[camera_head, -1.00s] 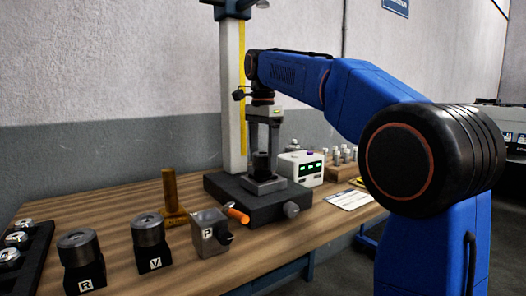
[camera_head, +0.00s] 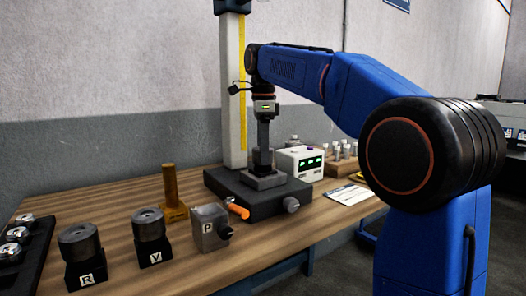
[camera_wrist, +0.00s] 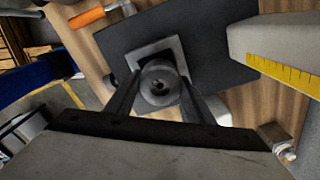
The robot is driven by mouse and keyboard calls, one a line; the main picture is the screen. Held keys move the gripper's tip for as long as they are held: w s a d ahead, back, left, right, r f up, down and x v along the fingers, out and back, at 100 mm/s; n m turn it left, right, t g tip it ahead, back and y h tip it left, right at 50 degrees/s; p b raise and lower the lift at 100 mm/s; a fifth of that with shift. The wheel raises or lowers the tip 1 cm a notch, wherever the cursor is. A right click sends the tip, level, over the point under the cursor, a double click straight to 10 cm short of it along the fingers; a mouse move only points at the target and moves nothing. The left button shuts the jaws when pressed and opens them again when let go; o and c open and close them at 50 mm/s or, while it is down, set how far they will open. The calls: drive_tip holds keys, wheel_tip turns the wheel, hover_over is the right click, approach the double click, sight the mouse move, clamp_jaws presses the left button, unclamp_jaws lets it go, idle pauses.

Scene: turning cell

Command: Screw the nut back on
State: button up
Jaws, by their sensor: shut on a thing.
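The nut (camera_wrist: 160,84) is a round dark grey piece with a small central hole or stud end, seen from above in the wrist view. My gripper (camera_wrist: 161,90) is shut on it, one finger on each side. In the head view my gripper (camera_head: 263,150) points straight down over the square grey fixture (camera_head: 264,181) on the black base plate (camera_head: 240,197). The near finger mostly hides the nut there. How far the nut sits on its thread cannot be told.
A white post with a yellow scale (camera_head: 232,95) stands close behind the gripper. A white box with a green display (camera_head: 307,163) is to its right.

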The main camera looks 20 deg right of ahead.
drive_tip(key=m, duration=0.3)
drive_tip(key=shift+m, duration=0.4)
drive_tip(key=m, duration=0.2)
drive_tip(key=shift+m, duration=0.4)
drive_tip(key=m, duration=0.6)
drive_tip(key=o, duration=1.2)
drive_tip(key=shift+d, duration=0.1)
drive_tip(key=shift+o, duration=0.2)
